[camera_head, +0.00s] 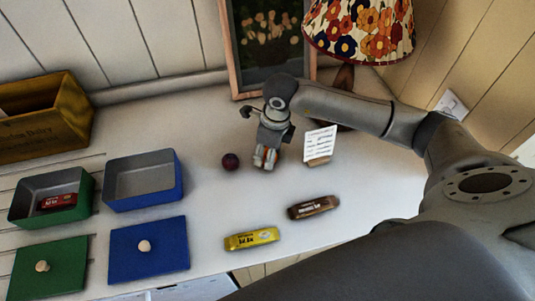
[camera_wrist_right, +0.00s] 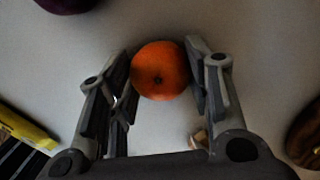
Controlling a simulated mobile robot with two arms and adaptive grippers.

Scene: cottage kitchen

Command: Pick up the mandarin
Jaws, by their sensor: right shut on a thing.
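The orange mandarin (camera_wrist_right: 160,70) sits between the two fingers of my right gripper (camera_wrist_right: 160,85) in the right wrist view. The fingers touch it on both sides. In the head view my right gripper (camera_head: 266,157) points down over the white counter, and only a little orange of the mandarin shows between its fingers. Whether the mandarin rests on the counter or is slightly raised, I cannot tell. My left gripper is not in view.
A dark plum-like fruit (camera_head: 230,161) lies just left of the right gripper. A card (camera_head: 319,145) on a stand is close on the right. Yellow (camera_head: 251,239) and brown (camera_head: 313,207) bars lie in front. Open blue (camera_head: 144,182) and green (camera_head: 50,200) boxes stand left.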

